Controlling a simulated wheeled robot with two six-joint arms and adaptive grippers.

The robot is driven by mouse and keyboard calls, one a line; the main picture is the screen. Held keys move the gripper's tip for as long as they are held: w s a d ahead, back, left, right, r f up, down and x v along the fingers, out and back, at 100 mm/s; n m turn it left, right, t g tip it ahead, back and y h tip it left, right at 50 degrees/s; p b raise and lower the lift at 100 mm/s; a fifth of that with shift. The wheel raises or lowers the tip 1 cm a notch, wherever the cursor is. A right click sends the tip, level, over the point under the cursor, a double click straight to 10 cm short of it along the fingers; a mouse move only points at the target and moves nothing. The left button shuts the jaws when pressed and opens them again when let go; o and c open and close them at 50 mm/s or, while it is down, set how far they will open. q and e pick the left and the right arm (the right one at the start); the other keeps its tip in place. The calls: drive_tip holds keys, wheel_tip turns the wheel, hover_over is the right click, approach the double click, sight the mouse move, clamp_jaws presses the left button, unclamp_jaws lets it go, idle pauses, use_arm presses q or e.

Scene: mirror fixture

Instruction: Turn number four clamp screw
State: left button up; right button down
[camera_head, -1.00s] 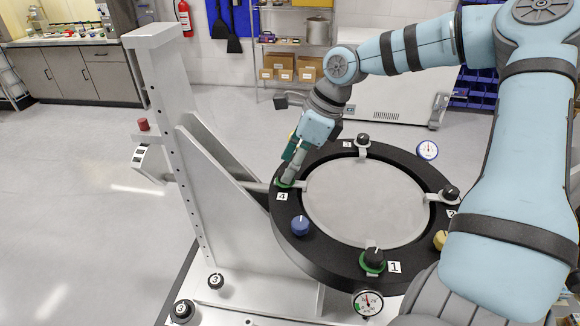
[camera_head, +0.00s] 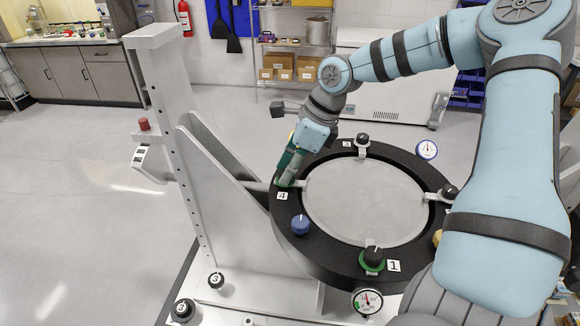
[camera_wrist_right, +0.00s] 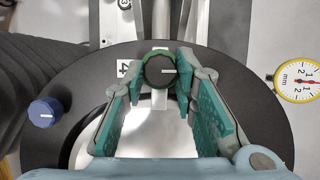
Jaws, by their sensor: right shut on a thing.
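The number four clamp screw (camera_wrist_right: 160,71) has a round black knob with a white line and a green ring, next to the "4" label. In the head view the "4" label (camera_head: 282,196) marks it, and my gripper hides the knob. My right gripper (camera_head: 287,180) reaches down over it. In the right wrist view my right gripper (camera_wrist_right: 160,85) has its green-padded fingers on both sides of the knob, shut on it. The black ring (camera_head: 330,258) around the mirror (camera_head: 365,203) carries the clamp. My left gripper is not in view.
Other clamp knobs, including number one (camera_head: 374,256), stand on the ring. A blue knob (camera_head: 300,225) sits close to the number four screw. A dial gauge (camera_head: 427,150) is at the far right. A grey stand (camera_head: 180,130) rises left of the ring.

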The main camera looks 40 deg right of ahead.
drive_tip(key=n, duration=0.1)
drive_tip(key=n+g+y, duration=0.1)
drive_tip(key=n, duration=0.1)
drive_tip(key=shift+w+d+n, duration=0.15)
drive_tip(key=shift+w+n, duration=0.05)
drive_tip(key=shift+n, duration=0.1)
drive_tip(key=shift+n+g, duration=0.7)
drive_tip(key=shift+n, duration=1.2)
drive_tip(key=shift+w, duration=0.1)
drive_tip(key=c, duration=1.3)
unclamp_jaws()
drive_tip(key=shift+y, duration=0.3)
drive_tip(key=shift+d, duration=0.1)
drive_tip(key=v, duration=0.7)
drive_tip(key=shift+r, duration=0.25)
drive_tip(key=shift+d, duration=0.1)
